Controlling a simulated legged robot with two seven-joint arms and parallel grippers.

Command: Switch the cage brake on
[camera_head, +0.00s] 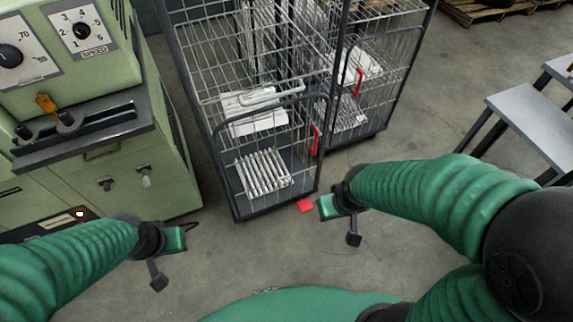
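The wire roll cage (217,128) stands upright in the middle, with a dark frame and base. A small red pedal (306,205), which looks like the brake, sticks out low at its front right corner, close to the floor. My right gripper (330,207) is just right of the pedal in the picture, with a small gap between them; I cannot tell their difference in height. My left gripper (176,241) is empty, left of and nearer than the cage. The finger opening of both grippers is too small to make out.
A second cage (385,100) stands behind to the right. Red latches (315,139) show on the cage gates, and white packs (262,172) lie inside. A green machine (120,170) stands at left, a grey bench (535,125) at right. The floor in front is clear.

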